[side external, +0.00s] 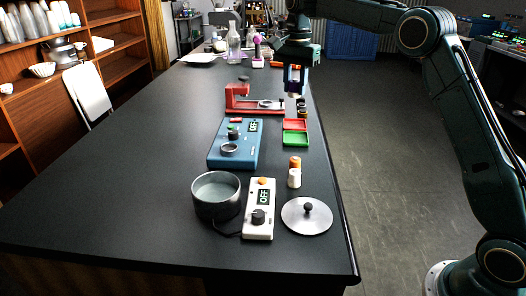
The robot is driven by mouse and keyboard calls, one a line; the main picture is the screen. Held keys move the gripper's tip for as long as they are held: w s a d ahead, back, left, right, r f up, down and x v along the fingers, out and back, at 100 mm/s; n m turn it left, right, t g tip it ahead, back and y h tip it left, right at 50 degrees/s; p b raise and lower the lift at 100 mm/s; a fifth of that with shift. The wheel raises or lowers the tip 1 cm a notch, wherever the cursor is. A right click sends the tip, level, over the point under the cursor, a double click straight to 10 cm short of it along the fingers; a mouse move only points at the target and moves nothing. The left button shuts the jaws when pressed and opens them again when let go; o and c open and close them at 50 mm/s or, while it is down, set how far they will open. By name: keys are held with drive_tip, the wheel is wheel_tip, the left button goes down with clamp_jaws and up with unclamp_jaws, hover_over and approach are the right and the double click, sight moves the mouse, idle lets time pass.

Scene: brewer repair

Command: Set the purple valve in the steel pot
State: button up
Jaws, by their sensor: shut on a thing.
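The steel pot (217,207) stands open on the near part of the black bench, left of a white control box. My gripper (294,92) is over the right side of the bench, beyond the red and green trays, well away from the pot. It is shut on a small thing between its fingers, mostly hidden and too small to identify.
The white control box (259,212) and a round lid (294,222) lie right of the pot. A blue device (222,157), red stand (238,104), red tray (295,125) and green tray (295,139) stand farther back. The bench's left side is clear.

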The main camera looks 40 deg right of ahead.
drive_tip(key=s+a+f+n, duration=0.1)
drive_tip(key=a+f+n, duration=0.2)
drive_tip(key=a, duration=1.1)
drive_tip(key=s+a+f+n, duration=0.2)
drive_tip(key=a+f, duration=0.3)
drive_tip(key=a, duration=0.9)
drive_tip(key=shift+a+n, duration=0.35)
drive_tip(key=shift+n, duration=0.15)
drive_tip(key=shift+f, duration=0.3)
drive_tip(key=shift+f, duration=1.9)
drive_tip(key=shift+f, duration=3.05)
